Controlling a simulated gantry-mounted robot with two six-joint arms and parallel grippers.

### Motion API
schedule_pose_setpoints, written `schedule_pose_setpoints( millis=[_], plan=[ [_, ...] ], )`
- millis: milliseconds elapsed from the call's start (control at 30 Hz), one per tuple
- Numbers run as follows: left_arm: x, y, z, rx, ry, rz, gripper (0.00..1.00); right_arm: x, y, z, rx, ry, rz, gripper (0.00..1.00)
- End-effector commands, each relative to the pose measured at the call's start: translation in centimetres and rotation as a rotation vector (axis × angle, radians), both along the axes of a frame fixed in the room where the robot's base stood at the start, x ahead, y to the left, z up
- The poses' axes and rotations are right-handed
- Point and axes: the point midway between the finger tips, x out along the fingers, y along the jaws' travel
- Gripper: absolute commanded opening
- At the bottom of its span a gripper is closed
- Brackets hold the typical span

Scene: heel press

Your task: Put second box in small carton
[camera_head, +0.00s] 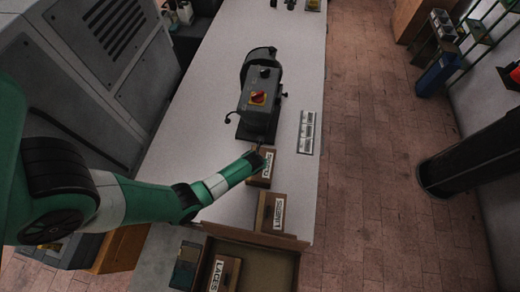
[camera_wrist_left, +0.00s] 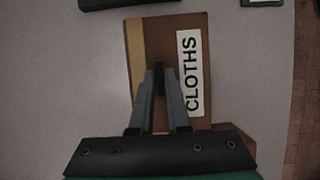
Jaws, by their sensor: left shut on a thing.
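A brown box labelled CLOTHS (camera_wrist_left: 143,42) lies on the light bench; it also shows in the head view (camera_head: 267,180). My left gripper (camera_wrist_left: 160,68) is over its middle, fingers close together and shut on a small dark part on its top. A second brown box (camera_head: 264,212) with a white label sits nearer, in front of the open brown carton (camera_head: 272,268). A box labelled LACES (camera_head: 228,272) lies in the carton's left part. Its right part looks empty. I cannot tell whether the CLOTHS box is lifted. My right gripper is not in view.
A grey machine (camera_head: 262,88) with a red and yellow switch stands on the bench (camera_head: 215,60) just behind the CLOTHS box. A pale panel (camera_head: 307,132) lies to its right. The bench's right edge drops to a brick floor.

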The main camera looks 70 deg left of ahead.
Motion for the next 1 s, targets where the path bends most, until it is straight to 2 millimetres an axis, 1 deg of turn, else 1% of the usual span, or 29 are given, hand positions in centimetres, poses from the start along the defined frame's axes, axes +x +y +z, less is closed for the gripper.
schedule_pose_setpoints(
  millis=[167,267,333,400,700,900,1000],
  plan=[
    [0.1,0.0,0.3,0.001,-0.003,0.000,0.00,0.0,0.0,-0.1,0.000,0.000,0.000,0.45],
    [0.1,0.1,0.9,0.002,-0.004,0.000,0.00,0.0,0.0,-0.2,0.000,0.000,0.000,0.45],
    [0.1,0.0,1.7,0.002,-0.005,0.000,0.00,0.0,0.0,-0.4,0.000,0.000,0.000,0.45],
    [0.1,0.1,3.3,0.003,-0.007,0.000,0.00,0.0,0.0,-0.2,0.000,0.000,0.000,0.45],
    [-1.1,-5.0,9.2,0.001,-0.005,-0.006,0.00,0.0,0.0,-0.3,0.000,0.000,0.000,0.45],
    [-2.2,-9.3,11.0,0.001,-0.003,-0.008,0.00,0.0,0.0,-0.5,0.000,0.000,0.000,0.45],
    [-2.6,-10.9,11.7,0.000,-0.003,-0.007,0.00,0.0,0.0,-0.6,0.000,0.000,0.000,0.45]
  ],
)
